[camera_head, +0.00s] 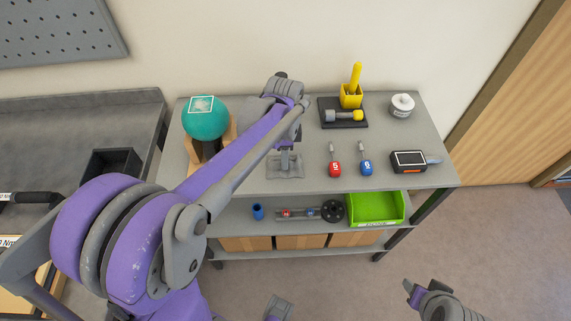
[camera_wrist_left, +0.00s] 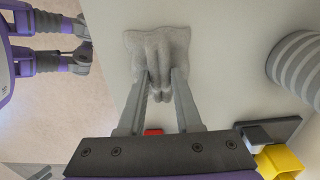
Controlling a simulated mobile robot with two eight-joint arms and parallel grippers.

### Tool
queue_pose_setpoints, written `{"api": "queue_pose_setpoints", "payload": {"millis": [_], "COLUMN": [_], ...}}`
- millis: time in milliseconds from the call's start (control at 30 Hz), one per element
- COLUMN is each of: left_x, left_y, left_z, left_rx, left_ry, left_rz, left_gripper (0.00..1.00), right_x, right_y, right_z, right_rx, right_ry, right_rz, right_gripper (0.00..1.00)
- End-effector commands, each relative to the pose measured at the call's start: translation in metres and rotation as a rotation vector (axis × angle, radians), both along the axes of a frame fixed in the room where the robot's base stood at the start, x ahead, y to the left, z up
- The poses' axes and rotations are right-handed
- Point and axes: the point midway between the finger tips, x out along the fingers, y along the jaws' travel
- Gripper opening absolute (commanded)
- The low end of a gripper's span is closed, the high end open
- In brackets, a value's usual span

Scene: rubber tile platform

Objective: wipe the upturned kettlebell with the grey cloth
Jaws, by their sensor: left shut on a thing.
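The upturned kettlebell (camera_head: 206,119) shows a teal round body with a pale square patch on top. It sits in a wooden stand at the left end of the grey table, partly behind my left arm. The grey cloth (camera_head: 285,168) is by the table's front edge, right of the kettlebell and apart from it. My left gripper (camera_head: 286,149) points down and is shut on a bunched fold of the cloth (camera_wrist_left: 158,45). The cloth's lower part spreads out on or just above the tabletop.
Right of the cloth stand a red screwdriver (camera_head: 335,168), a blue one (camera_head: 365,163) and a black-orange device (camera_head: 408,161). Behind are a dumbbell (camera_head: 345,116), a yellow holder (camera_head: 350,98) and a white pot (camera_head: 401,106). A green bin (camera_head: 376,221) is on the lower shelf.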

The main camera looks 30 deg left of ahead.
Motion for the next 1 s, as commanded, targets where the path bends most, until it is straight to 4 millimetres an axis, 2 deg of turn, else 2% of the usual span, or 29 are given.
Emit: {"api": "queue_pose_setpoints", "payload": {"millis": [33, 100, 433, 1000], "left_x": [0.000, 0.000, 0.000, 0.001], "left_y": [0.000, 0.000, 0.000, 0.000], "left_z": [0.000, 0.000, 0.004, 0.050], "left_rx": [0.000, 0.000, 0.000, 0.000], "left_ry": [0.000, 0.000, 0.000, -0.001], "left_rz": [0.000, 0.000, 0.000, 0.000], "left_gripper": [0.08, 0.00, 0.00, 0.00], "right_x": [0.000, 0.000, 0.001, 0.011], "right_y": [0.000, 0.000, 0.000, 0.000], "right_z": [0.000, 0.000, 0.003, 0.038], "right_rx": [0.000, 0.000, 0.000, 0.000], "right_ry": [0.000, 0.000, -0.002, -0.020], "right_rz": [0.000, 0.000, 0.000, 0.000], "right_gripper": [0.50, 0.50, 0.50, 0.50]}}
